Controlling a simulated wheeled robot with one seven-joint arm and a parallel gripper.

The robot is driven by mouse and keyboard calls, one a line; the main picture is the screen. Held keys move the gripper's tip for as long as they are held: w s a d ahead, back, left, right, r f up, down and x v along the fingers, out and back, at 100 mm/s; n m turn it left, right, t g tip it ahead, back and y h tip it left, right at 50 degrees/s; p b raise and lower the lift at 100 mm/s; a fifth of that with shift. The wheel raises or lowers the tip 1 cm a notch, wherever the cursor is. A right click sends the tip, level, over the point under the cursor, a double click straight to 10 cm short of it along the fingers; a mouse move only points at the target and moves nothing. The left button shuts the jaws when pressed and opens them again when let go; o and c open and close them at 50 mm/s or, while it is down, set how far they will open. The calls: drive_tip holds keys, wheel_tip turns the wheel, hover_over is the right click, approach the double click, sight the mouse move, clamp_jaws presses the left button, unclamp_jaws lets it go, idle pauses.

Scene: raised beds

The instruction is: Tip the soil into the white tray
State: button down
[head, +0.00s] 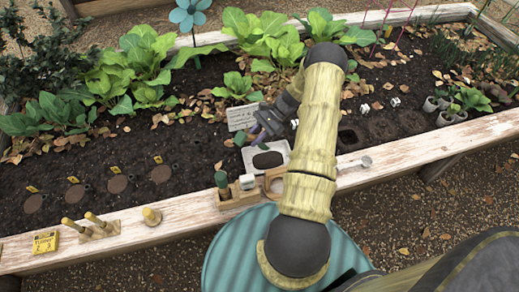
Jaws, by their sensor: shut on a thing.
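The white tray (284,146) lies on the soil of the bed, just behind the front plank. A dark oval patch of soil (267,160) shows inside it. My gripper (262,134) is above the tray's back edge, in front of a small written sign. It is shut on a small dark thing, too small and too covered by the gripper to tell what it is. My arm hides the area just right of the tray.
Leafy plants (262,35) fill the back. Small pots (445,117) stand at right.

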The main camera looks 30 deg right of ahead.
drive_tip(key=d+f+b, duration=0.1)
drive_tip(key=f, duration=0.1)
drive_tip(key=d+f, duration=0.1)
drive_tip(key=shift+d+f+b, duration=0.15)
drive_tip(key=shift+f+b, duration=0.2)
drive_tip(key=shift+b, duration=0.05)
drive_tip(key=shift+r, duration=0.1)
drive_tip(key=shift+a+h+p, duration=0.25)
drive_tip(key=shift+h+p, duration=0.2)
drive_tip(key=shift+h, duration=0.05)
drive_tip(key=shift+s+a+f+n+t+h+b, duration=0.15)
drive_tip(key=shift+s+a+f+n+t+h, duration=0.2)
drive_tip(key=shift+a+h, duration=0.6)
drive_tip(key=shift+s+a+f+n+t+h+b, duration=0.15)
drive_tip(key=shift+a+f+h, duration=0.4)
drive_tip(key=shift+h, duration=0.55)
drive_tip(key=shift+s+a+f+n+t+h+b, duration=0.1)
drive_tip(key=shift+s+a+f+t+h+b, duration=0.2)
drive_tip(key=shift+a+h, duration=0.65)
drive_tip(key=shift+w+d, duration=0.1)
drive_tip(key=shift+d, duration=0.05)
